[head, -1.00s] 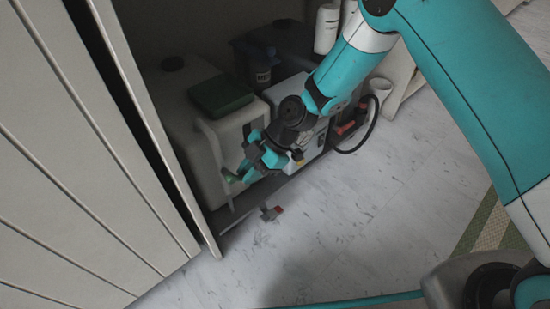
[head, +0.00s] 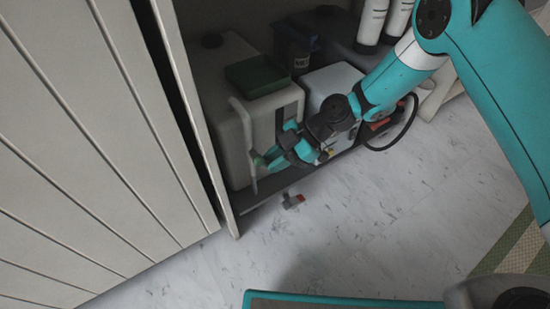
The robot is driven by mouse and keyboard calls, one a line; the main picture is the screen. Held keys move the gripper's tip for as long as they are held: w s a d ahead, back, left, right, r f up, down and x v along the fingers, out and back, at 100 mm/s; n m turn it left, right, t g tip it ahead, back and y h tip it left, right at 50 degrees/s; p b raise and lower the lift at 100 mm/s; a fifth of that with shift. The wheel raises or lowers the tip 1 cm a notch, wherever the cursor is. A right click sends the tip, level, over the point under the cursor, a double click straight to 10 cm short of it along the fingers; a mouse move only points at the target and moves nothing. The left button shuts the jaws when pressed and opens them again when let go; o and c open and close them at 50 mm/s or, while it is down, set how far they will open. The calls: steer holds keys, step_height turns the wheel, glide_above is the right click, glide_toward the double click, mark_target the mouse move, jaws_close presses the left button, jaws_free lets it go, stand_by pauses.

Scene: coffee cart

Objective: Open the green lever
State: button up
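The green lever (head: 257,161) is a small green piece low on the front of a pale tank (head: 211,78) inside the cabinet. My gripper (head: 273,145) has teal fingers and reaches in from the right, low in front of the tank. Its fingertips are right beside the green lever in the picture. I cannot tell whether they touch it. The fingers hide part of the lever, and I cannot tell how far apart they are.
The slatted cabinet door (head: 90,150) is at left. The floor in front is clear.

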steer(key=o, duration=0.3)
steer(key=shift+s, duration=0.1)
steer(key=p+v, duration=0.8)
steer(key=v, duration=0.9)
steer(key=shift+d, duration=0.2)
